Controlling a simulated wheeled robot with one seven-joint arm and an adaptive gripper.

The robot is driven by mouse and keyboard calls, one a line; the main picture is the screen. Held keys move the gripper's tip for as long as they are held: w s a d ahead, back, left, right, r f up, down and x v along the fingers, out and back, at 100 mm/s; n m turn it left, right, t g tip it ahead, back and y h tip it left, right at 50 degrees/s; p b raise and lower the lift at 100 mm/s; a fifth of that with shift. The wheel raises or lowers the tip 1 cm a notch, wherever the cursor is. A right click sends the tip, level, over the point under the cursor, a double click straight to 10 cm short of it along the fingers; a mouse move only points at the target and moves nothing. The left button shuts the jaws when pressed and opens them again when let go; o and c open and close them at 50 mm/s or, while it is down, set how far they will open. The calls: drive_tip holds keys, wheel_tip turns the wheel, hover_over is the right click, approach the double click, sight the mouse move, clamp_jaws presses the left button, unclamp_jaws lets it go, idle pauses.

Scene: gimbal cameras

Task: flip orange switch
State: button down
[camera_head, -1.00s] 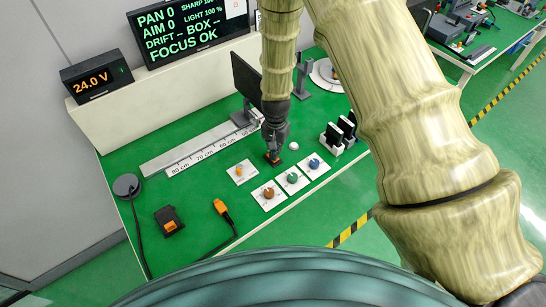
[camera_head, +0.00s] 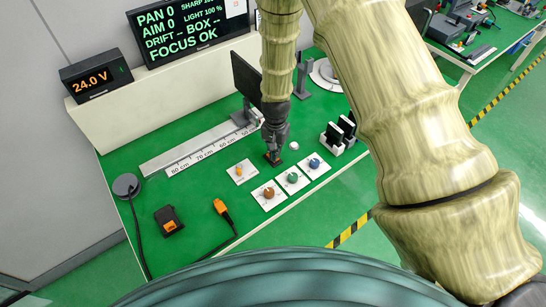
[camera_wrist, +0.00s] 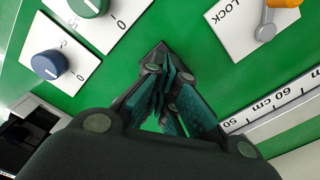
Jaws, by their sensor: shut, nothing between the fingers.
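An orange-knobbed lever (camera_head: 239,170) stands on a white plate to the left of the gripper. In the wrist view its grey stem (camera_wrist: 266,22) and part of the orange knob (camera_wrist: 284,3) show on the plate marked LOCK (camera_wrist: 231,22). A black box with an orange rocker (camera_head: 170,223) lies farther left.
Brown (camera_head: 269,193), green (camera_head: 292,177) and blue (camera_head: 314,163) knobs stand on white plates in front of the gripper. A ruler (camera_head: 195,148) and a dark screen (camera_head: 246,80) are behind. An orange-ended cable (camera_head: 221,207) lies front left. Black upright pieces (camera_head: 340,132) stand right.

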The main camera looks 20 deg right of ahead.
drive_tip(key=shift+f+b, duration=0.45)
drive_tip(key=shift+f, duration=0.45)
idle(0.6)
drive_tip(key=shift+r, duration=0.1)
drive_tip(key=shift+r+p, duration=2.3)
drive_tip(key=shift+r, duration=1.15)
